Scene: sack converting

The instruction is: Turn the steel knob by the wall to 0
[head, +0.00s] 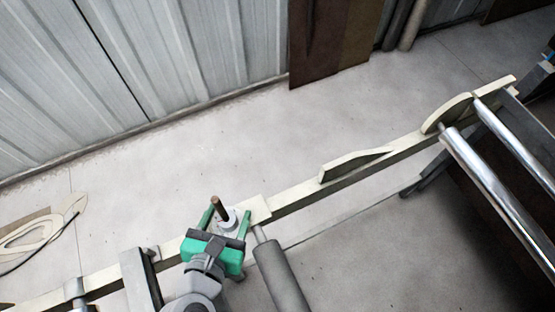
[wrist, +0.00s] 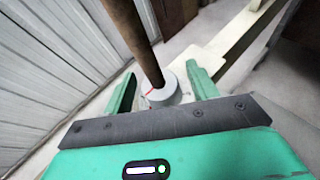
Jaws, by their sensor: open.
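The steel knob (wrist: 168,95) is a short pale grey cylinder on a cream plate (wrist: 200,58) of the machine's rail. A thin red mark shows at its left side in the wrist view; no numbers are legible. A brown rod (wrist: 132,32) stands over the knob, its lower end at the knob's top; I cannot tell whether they are joined. My green gripper (head: 229,211) is open, with one finger on each side of the knob and visible gaps between. The knob (head: 231,222) shows partly in the head view, behind my gripper.
The cream rail (head: 300,190) runs up to the right toward steel rollers (head: 500,185). A grey roller (head: 281,272) lies close right of my gripper. A corrugated wall (head: 180,50) and brown sheets (head: 330,40) stand behind. Clear floor (head: 190,150) lies between wall and rail.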

